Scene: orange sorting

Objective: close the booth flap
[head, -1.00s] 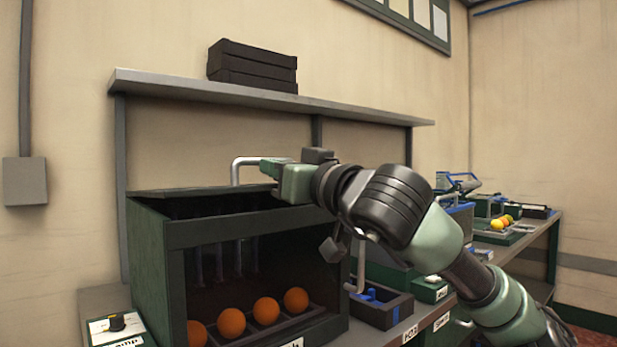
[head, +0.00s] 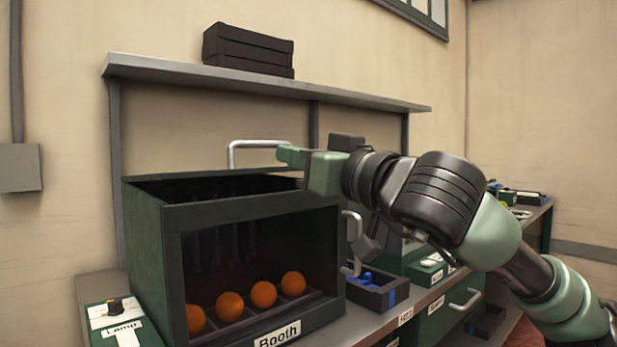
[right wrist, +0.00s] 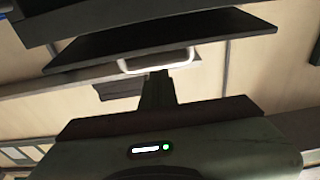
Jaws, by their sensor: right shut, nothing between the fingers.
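The booth (head: 262,212) is a dark green box on the bench at left, with a front window and several oranges (head: 263,294) inside. Its flap (head: 215,176) is at the top, seen nearly edge-on; a dark opening shows between it and the front rim, and its exact angle is hard to tell. A silver handle (head: 256,143) stands above the booth's back edge. My right gripper (head: 284,155) is shut and empty beside the handle's right end; I cannot tell whether they touch. The right wrist view shows a dark panel (right wrist: 160,40) and the handle (right wrist: 158,63). My left gripper is out of view.
A shelf (head: 270,84) with stacked black crates (head: 248,50) runs above and behind the booth. A lamp control box (head: 123,320) stands at the booth's left. A dark tray with blue parts (head: 375,289) lies at its right.

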